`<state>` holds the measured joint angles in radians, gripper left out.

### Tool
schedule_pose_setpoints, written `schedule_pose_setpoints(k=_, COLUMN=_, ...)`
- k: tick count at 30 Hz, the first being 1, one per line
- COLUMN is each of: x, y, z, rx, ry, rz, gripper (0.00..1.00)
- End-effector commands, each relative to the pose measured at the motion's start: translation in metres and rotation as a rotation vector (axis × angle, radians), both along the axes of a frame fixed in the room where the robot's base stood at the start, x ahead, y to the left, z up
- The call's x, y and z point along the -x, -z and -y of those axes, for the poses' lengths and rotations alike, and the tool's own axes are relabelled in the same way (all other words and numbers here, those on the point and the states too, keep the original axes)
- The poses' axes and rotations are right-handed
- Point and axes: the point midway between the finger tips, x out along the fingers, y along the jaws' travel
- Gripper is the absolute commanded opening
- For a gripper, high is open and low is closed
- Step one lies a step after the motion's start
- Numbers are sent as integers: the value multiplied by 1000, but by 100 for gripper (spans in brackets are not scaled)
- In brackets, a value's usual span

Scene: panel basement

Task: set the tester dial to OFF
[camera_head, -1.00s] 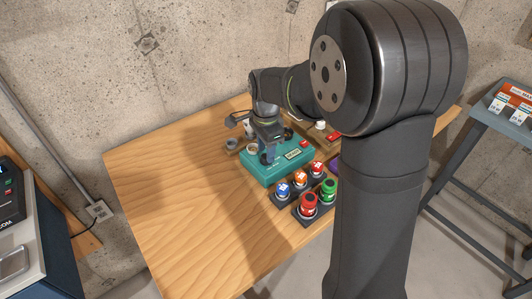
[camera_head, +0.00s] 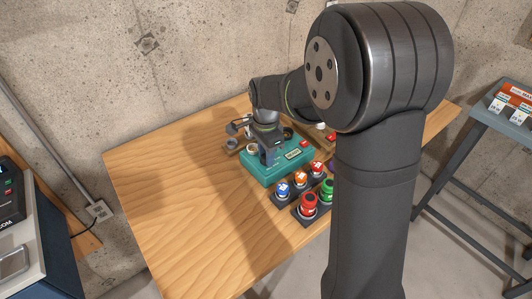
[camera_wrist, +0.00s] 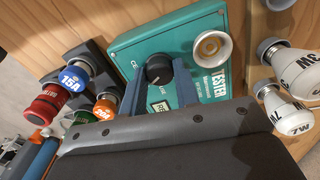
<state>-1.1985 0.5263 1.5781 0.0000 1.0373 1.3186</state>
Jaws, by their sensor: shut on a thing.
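The teal tester (camera_head: 262,174) sits on the wooden bench in the head view. It also fills the middle of the wrist view (camera_wrist: 135,50). Its black round dial (camera_wrist: 159,70) stands on the top face, with white lettering around it, too small to read fully. My gripper (camera_head: 268,158) points down over the tester. In the wrist view the two blue-grey fingers of my gripper (camera_wrist: 158,72) lie on either side of the dial and are shut on it. I cannot tell which setting the dial points to. My gripper hides the dial in the head view.
A round socket (camera_wrist: 212,48) is on the tester beside the dial. Blue (camera_head: 283,188), orange (camera_head: 300,178) and red (camera_head: 308,204) fuses stand in front. The bench's left part (camera_head: 180,190) is clear.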

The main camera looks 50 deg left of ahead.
Motion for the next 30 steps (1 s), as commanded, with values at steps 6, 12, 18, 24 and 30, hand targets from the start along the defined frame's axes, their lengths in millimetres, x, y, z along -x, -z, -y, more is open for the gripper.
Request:
schedule_pose_setpoints(k=6, x=0, y=-1, z=0, rx=0, ry=-113, rz=0, gripper=6)
schedule_pose_setpoints(k=12, x=0, y=-1, z=0, rx=-1, ry=-284, rz=0, gripper=6)
schedule_pose_setpoints(k=18, x=0, y=-1, z=0, rx=-1, ry=-474, rz=0, gripper=6)
schedule_pose_setpoints(k=24, x=0, y=-1, z=0, rx=-1, ry=-664, rz=0, gripper=6)
schedule_pose_setpoints(k=30, x=0, y=-1, z=0, rx=-1, ry=-854, rz=1, gripper=6)
